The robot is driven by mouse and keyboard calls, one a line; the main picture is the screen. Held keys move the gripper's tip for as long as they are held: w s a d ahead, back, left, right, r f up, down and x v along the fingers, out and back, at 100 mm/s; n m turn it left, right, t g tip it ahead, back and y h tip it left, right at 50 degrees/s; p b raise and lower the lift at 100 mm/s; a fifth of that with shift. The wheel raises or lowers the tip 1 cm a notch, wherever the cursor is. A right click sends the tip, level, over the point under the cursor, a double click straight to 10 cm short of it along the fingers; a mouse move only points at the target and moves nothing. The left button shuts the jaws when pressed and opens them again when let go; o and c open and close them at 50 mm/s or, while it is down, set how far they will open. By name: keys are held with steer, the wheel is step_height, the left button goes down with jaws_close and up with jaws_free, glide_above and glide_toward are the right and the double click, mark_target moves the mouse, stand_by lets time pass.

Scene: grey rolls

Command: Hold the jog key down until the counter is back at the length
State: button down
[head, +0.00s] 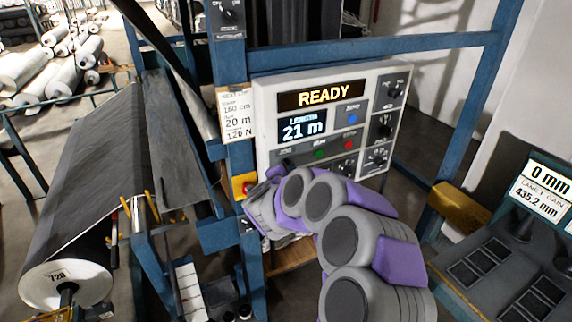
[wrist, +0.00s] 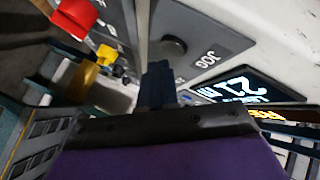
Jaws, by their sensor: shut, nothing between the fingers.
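The counter (head: 302,127) on the white control panel (head: 262,105) reads LENGTH 21 m. It also shows, rotated, in the wrist view (wrist: 245,88). The jog key (wrist: 173,47) is a round black button on a grey plate marked JOG. In the head view my gripper is at the panel's lower left and hides the key. In the wrist view my gripper (wrist: 158,68) is shut and empty, its dark fingertips just beside and below the key. I cannot tell whether they touch it. A card (head: 235,113) left of the panel lists 160 cm, 20 m and 120 N.
The READY display (head: 320,95) is lit above the counter. Blue (head: 352,118), green (head: 320,153) and red (head: 349,146) buttons and several knobs share the panel. A red knob on yellow (head: 246,185) sits close to my gripper; it shows in the wrist view (wrist: 75,16). Blue frame posts stand around.

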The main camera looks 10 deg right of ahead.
stand_by(0.3)
steer(key=shift+w+r, duration=0.1)
steer(key=shift+w, duration=0.25)
steer(key=shift+w+a+p, duration=0.15)
steer(key=shift+w+p, duration=0.2)
steer(key=shift+p, duration=0.15)
stand_by(3.0)
stand_by(0.4)
steer(key=shift+s+d+b, duration=0.2)
steer(key=shift+s+b, duration=0.1)
steer(key=shift+s, duration=0.5)
steer(key=shift+s, duration=0.1)
steer(key=s, duration=0.1)
steer(key=s+d+b, duration=0.1)
steer(key=s, duration=0.2)
steer(key=shift+s+d+b, duration=0.3)
steer(key=shift+d, duration=0.05)
